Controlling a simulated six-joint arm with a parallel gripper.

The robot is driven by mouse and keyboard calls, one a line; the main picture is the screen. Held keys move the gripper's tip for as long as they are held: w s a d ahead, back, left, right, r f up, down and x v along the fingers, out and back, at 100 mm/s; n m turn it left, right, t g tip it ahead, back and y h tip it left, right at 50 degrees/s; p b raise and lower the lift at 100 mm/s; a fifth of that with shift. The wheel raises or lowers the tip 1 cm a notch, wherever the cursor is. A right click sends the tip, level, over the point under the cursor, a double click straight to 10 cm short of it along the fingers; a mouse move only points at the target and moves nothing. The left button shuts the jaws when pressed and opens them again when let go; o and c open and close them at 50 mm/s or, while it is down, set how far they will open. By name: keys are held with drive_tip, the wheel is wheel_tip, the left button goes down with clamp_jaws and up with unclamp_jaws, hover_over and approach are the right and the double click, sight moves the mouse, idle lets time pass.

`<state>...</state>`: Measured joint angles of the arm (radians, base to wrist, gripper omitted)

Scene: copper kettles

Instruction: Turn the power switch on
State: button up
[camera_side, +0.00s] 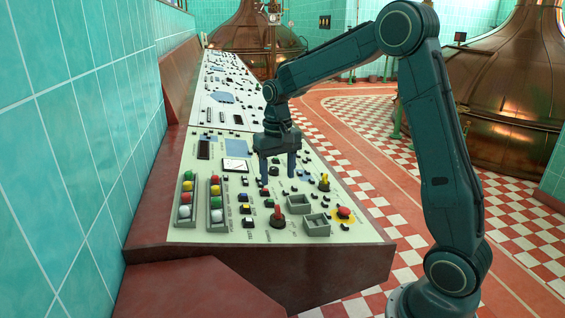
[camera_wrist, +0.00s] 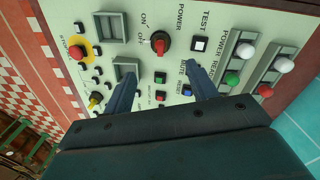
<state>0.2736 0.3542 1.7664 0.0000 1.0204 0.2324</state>
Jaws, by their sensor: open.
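The power switch (camera_wrist: 159,42) is a red knob on a dark round base in the wrist view, with POWER, ON and OFF lettering beside it. In the side view the red knob (camera_side: 279,214) stands near the front of the sloping control panel (camera_side: 262,228). My gripper (camera_side: 278,176) is open above the panel, farther back than the switch, with its fingers pointing down. In the wrist view my gripper (camera_wrist: 160,70) has a finger on each side, and the switch lies beyond the tips, between their lines. Nothing is between the fingers. I cannot tell the knob's setting.
Two grey boxes (camera_side: 299,205) (camera_side: 317,224) and a red stop button (camera_side: 344,212) on yellow are right of the switch. A yellow-handled lever (camera_side: 324,182) stands behind them. Lamp columns (camera_side: 216,203) are at left. The tiled wall (camera_side: 75,130) bounds the left side.

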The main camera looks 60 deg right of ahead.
sight(277, 206)
wheel_tip(277, 206, down, 13)
drive_tip(key=shift+f, duration=0.1)
idle(0.6)
drive_tip(key=shift+c, duration=0.5)
drive_tip(key=c, duration=0.9)
drive_tip(key=shift+m, duration=0.8)
drive_tip(key=shift+w+a+m, duration=0.1)
drive_tip(key=shift+m, duration=3.3)
drive_tip(key=shift+w+m, duration=0.1)
drive_tip(key=shift+m, duration=0.3)
